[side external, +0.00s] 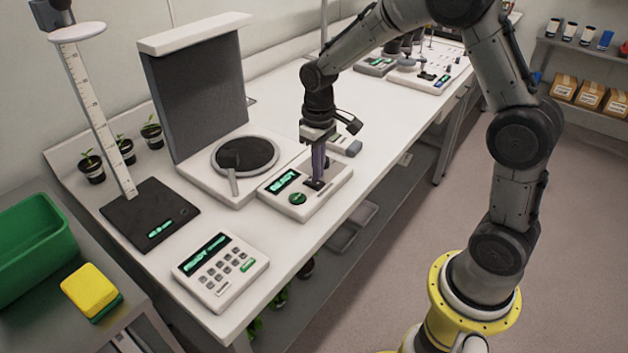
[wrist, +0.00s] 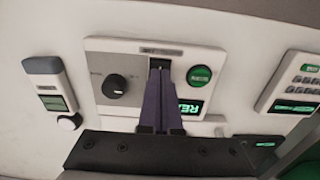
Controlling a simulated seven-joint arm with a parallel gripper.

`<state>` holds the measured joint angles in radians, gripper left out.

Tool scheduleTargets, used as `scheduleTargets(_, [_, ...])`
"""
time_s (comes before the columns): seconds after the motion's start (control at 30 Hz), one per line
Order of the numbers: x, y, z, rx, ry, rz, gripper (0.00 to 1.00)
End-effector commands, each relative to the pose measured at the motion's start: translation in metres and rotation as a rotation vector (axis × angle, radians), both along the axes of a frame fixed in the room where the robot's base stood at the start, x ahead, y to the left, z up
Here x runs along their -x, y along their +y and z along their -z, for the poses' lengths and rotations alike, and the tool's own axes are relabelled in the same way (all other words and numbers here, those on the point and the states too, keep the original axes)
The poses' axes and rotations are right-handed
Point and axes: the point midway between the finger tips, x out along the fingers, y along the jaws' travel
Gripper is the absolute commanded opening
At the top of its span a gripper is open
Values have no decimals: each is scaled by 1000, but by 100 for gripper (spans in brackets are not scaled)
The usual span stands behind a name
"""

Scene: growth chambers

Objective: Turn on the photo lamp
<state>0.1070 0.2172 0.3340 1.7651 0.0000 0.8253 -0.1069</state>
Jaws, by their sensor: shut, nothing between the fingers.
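The control box (side external: 306,187) is a pale box on the bench with a lit green READY display (side external: 283,181) and a round green button (side external: 298,198). In the wrist view the box (wrist: 135,60) also shows a dark round knob (wrist: 115,87), left of my fingers, and the green button (wrist: 200,76), right of them. My gripper (wrist: 159,68) is shut and empty, pointing down at a dark spot between knob and button. The fingers hide most of that spot; I cannot tell whether they touch it. In the side view my gripper (side external: 317,180) is over the box's right part.
Behind the box stands a grey backdrop panel (side external: 198,90) with a white overhanging top and a dark turntable (side external: 245,155). A keypad device (side external: 221,270) is at the front, a height scale (side external: 150,215) at left. A small grey device (side external: 345,145) stands close behind my gripper.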

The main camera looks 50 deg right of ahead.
Motion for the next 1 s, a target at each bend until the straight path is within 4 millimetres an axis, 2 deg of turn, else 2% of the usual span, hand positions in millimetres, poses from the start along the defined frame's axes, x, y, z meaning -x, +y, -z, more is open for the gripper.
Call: scheduleTargets(1.0, [0, 0, 9, 0, 1, 0, 0])
